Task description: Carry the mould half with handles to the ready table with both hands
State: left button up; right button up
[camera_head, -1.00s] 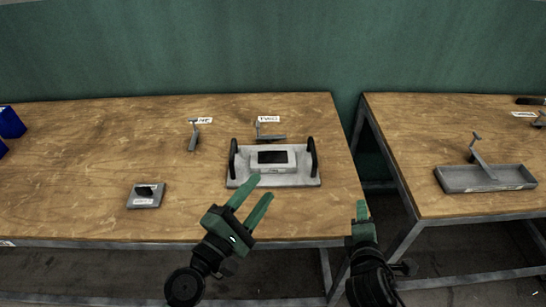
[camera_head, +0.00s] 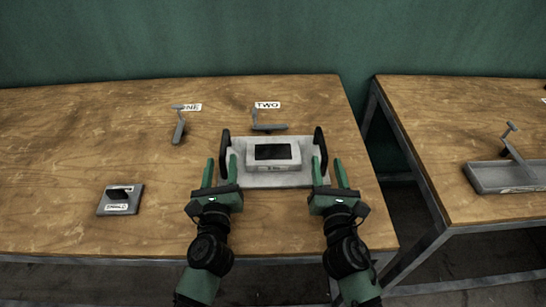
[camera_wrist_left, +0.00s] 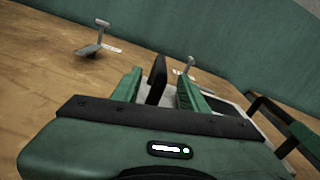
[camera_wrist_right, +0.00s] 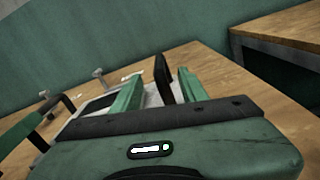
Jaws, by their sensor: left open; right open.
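The mould half (camera_head: 290,180) is a pale grey plate with a raised block and a dark recess, lying on the wooden table (camera_head: 60,170). A black handle stands at its left end (camera_head: 225,142) and another at its right end (camera_head: 320,148). My left gripper (camera_head: 220,172) is open, its fingers on either side of the left handle, which stands between them in the left wrist view (camera_wrist_left: 156,80). My right gripper (camera_head: 329,172) is open, with the right handle between its fingers in the right wrist view (camera_wrist_right: 162,78). I cannot tell whether any finger touches a handle.
A second table (camera_head: 450,130), with a grey tray (camera_head: 505,178), stands right across a gap.

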aim_at(223, 142)
pick_arm(q)
jog(key=w, duration=0.7)
jog(key=shift+w+a, duration=0.2)
jog(key=shift+w, duration=0.15)
pick_arm(e)
jog(key=w, duration=0.7)
jog(key=shift+w+a, duration=0.2)
jog(key=shift+w, duration=0.15)
pick_arm(q)
grip_shut()
pick_arm(e)
grip_shut()
pick_arm(q)
jog(key=shift+w+r, duration=0.1)
jog(key=shift+r, duration=0.2)
pick_arm(e)
jog(key=shift+w+r, duration=0.1)
jog(key=shift+r, duration=0.2)
